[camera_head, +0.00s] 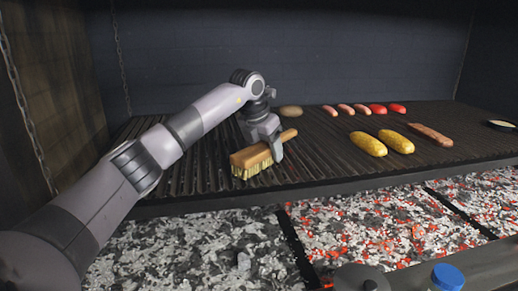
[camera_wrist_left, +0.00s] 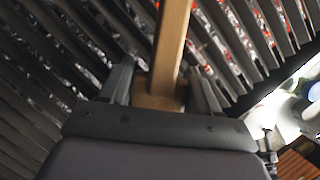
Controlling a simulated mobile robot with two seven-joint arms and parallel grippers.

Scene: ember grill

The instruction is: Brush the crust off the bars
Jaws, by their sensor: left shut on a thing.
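A wooden brush (camera_head: 251,160) with pale bristles is on or just above the left part of the grill bars (camera_head: 200,170). My left gripper (camera_head: 272,148) is shut on its handle, and the handle's end sticks out to the right. In the left wrist view the brush handle (camera_wrist_left: 170,50) runs up between the two fingers of the left gripper (camera_wrist_left: 165,88). Dark bars (camera_wrist_left: 50,70) lie below it. I cannot make out crust on the bars. My right gripper is not in view.
Two corn cobs (camera_head: 382,143), a brown sausage (camera_head: 430,134), several smaller sausages and red pieces (camera_head: 362,109) and a potato-like item (camera_head: 290,111) lie on the grill. Glowing coals (camera_head: 400,220) lie below.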

